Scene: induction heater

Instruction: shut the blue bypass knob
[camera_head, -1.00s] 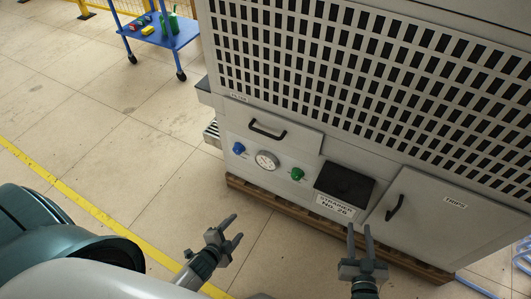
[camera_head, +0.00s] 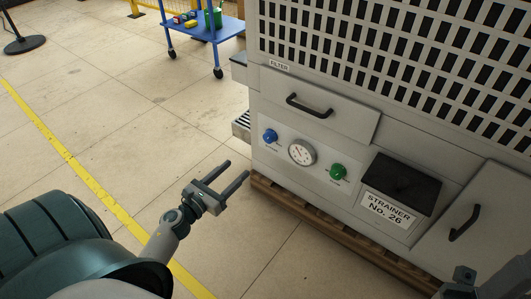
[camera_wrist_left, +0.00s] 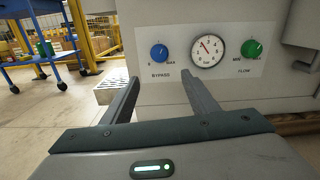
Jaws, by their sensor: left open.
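The blue bypass knob (camera_head: 270,136) is on the lower front panel of the grey machine, left of a round gauge (camera_head: 302,152) and a green knob (camera_head: 338,172). In the left wrist view the blue knob (camera_wrist_left: 159,52) sits above the label BYPASS, with a scale from 0 to MAX. My left gripper (camera_head: 220,177) is open and empty, below and to the left of the knob and apart from the panel. In the left wrist view its two fingers (camera_wrist_left: 158,95) point toward the panel. My right gripper (camera_head: 458,282) shows only partly at the bottom right; its fingers are not clear.
A drawer with a black handle (camera_head: 309,107) is above the knobs. A dark strainer box (camera_head: 401,184) and a door with a handle (camera_head: 464,222) are to the right. The machine stands on a wooden pallet (camera_head: 300,218). A blue cart (camera_head: 205,31) stands behind on open floor.

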